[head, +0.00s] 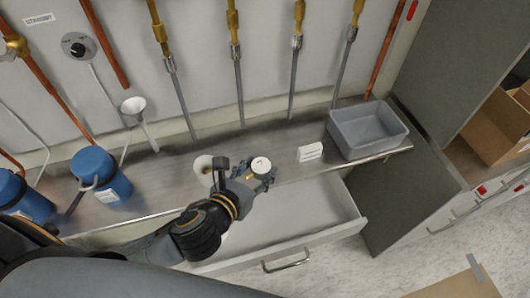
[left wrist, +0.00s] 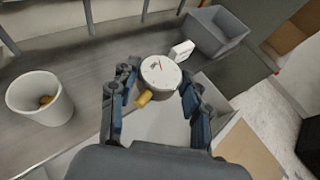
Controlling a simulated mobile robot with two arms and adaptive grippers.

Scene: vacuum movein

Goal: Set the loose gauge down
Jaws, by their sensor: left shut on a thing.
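The loose gauge (head: 261,165) is round with a white dial and a brass stem; in the left wrist view the gauge (left wrist: 160,74) sits between the two fingers. My left gripper (head: 262,176) is shut on it. In the head view the gauge appears over the bench's front edge, beside the open drawer; its exact height above them I cannot tell. In the left wrist view the gripper (left wrist: 152,98) has a finger on each side of the gauge. My right gripper is not in view.
A grey bin (head: 368,130) and a small white block (head: 310,152) stand on the bench (head: 170,170) to the right. A white cup (left wrist: 40,98) stands to the left. The open drawer (head: 325,207) juts out in front. Blue canisters (head: 100,175) stand far left.

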